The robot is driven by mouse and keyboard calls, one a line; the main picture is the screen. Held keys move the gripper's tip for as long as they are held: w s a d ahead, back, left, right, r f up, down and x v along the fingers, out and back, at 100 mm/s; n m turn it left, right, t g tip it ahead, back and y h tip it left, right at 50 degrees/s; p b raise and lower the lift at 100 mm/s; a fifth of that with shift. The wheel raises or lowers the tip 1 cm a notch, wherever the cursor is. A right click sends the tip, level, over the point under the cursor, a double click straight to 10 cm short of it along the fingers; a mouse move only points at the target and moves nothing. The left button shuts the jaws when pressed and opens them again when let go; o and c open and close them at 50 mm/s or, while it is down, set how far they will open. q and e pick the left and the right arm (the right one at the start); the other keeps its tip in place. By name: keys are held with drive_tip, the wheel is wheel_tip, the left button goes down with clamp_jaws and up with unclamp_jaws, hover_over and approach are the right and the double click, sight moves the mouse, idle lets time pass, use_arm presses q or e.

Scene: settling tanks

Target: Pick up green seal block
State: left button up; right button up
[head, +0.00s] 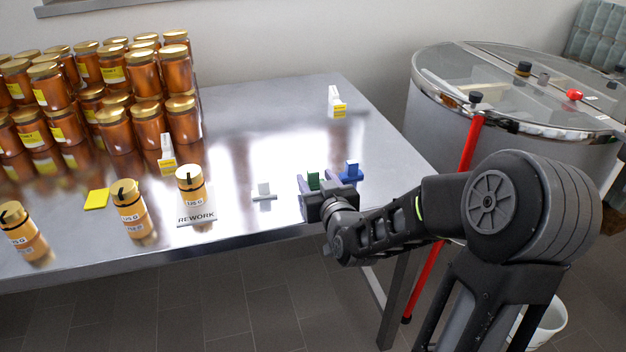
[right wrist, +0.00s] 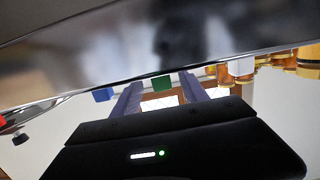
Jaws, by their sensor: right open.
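The green seal block (head: 313,180) stands on the steel table near its front edge, partly hidden by my right gripper. My right gripper (head: 315,188) is open and low at the table's front edge, its purple-grey fingers to either side of the block in the picture. In the right wrist view the green block (right wrist: 161,83) shows between the two fingertips, with a gap on each side. I cannot tell how far the fingers reach along it. My left gripper is not in view.
A blue block (head: 351,172) stands close on the right, and a grey-white block (head: 264,190) on the left. Jars (head: 190,185) and a REWORK card (head: 197,216) are further left. A steel tank (head: 520,90) stands right.

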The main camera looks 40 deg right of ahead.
sight(310, 169)
drive_tip(key=x, duration=0.5)
drive_tip(key=shift+w+r+p, duration=0.1)
drive_tip(key=shift+r+p, duration=0.1)
drive_tip(key=shift+p, duration=0.2)
drive_tip(key=shift+c, duration=0.2)
clamp_jaws()
idle(0.3)
